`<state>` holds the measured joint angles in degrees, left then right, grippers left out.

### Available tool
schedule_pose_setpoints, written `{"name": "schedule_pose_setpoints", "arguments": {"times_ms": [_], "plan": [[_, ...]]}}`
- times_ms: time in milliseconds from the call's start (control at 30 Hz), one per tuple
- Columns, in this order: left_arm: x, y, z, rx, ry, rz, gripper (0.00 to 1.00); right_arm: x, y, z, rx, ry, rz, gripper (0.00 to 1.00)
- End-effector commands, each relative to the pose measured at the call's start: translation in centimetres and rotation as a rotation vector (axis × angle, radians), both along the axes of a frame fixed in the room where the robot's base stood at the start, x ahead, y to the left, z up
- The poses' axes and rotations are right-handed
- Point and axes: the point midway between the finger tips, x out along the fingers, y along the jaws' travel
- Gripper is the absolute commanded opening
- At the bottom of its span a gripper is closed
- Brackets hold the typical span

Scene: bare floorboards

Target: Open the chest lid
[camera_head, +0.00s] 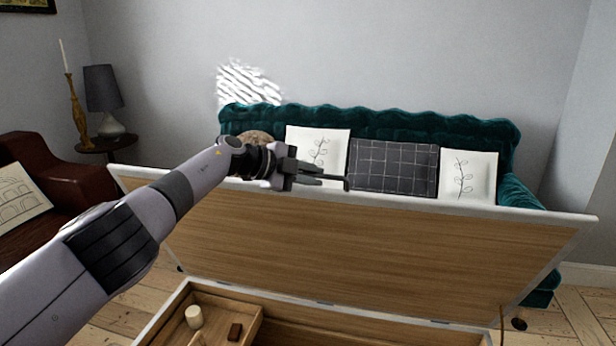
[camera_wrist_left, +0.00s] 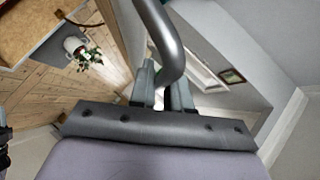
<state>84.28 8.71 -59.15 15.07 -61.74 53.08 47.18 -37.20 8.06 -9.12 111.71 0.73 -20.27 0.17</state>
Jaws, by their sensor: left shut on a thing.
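The chest lid (camera_head: 350,250) stands raised and steeply tilted, its wood-grained inner face with pale edges towards me. The chest (camera_head: 172,306) below is open, and part of its inside shows. My left gripper (camera_head: 320,177) is at the lid's upper edge. It is shut on the dark handle (camera_head: 343,182). In the left wrist view the handle (camera_wrist_left: 170,48) is a grey curved bar running between the fingers of the left gripper (camera_wrist_left: 163,85).
A wooden tray in the chest (camera_head: 256,312) holds a pale cylinder (camera_head: 194,317) and a small brown block (camera_head: 235,332). A green sofa (camera_head: 380,122) with cushions stands behind the lid. A red-brown armchair (camera_head: 52,165) and a side table (camera_head: 105,144) stand at left.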

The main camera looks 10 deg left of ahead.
Motion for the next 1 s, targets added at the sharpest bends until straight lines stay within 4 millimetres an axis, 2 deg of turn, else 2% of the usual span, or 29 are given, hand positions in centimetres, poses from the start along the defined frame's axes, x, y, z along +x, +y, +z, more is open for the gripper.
{"name": "schedule_pose_setpoints", "arguments": {"times_ms": [633,667,700,1000], "plan": [[-0.04,-0.24,-0.02,0.002,0.013,-0.001,0.00,0.00,0.00,0.12,0.000,0.000,0.000,0.43],[-0.04,-0.24,-0.02,0.002,0.013,-0.001,0.27,0.01,0.00,0.12,0.000,0.000,0.000,0.43],[-0.03,-0.23,-0.02,0.002,0.013,-0.001,0.37,0.01,0.01,0.12,0.000,0.000,0.000,0.43],[-0.06,-0.21,-0.16,0.004,0.015,-0.002,0.37,0.00,0.01,0.11,0.000,0.000,0.000,0.43]]}}
